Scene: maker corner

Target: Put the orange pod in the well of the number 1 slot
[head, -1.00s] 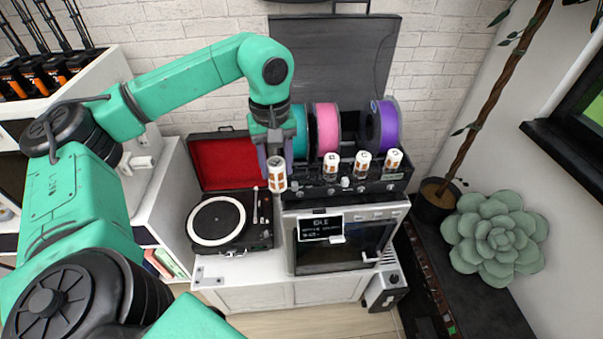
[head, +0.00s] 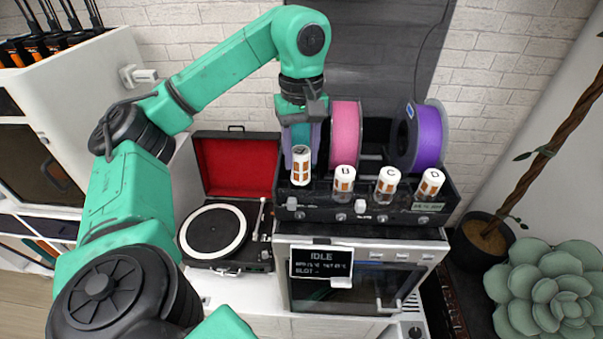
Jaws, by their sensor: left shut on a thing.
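My left gripper (head: 302,142) is shut on a white canister with orange label marks (head: 301,172), held upright at the left end of the black spool rack (head: 330,213). Whether its bottom touches the rack is unclear. Similar canisters with lettered tops stand in a row to its right: B (head: 344,179), C (head: 386,185) and D (head: 430,184). I cannot make out a number 1 mark or the well under the held canister. My right gripper is not in view.
A pink spool (head: 346,138) and a purple spool (head: 422,138) stand behind the canisters; a teal one is partly hidden by my gripper. An open record player (head: 222,232) stands left, a succulent (head: 550,290) right.

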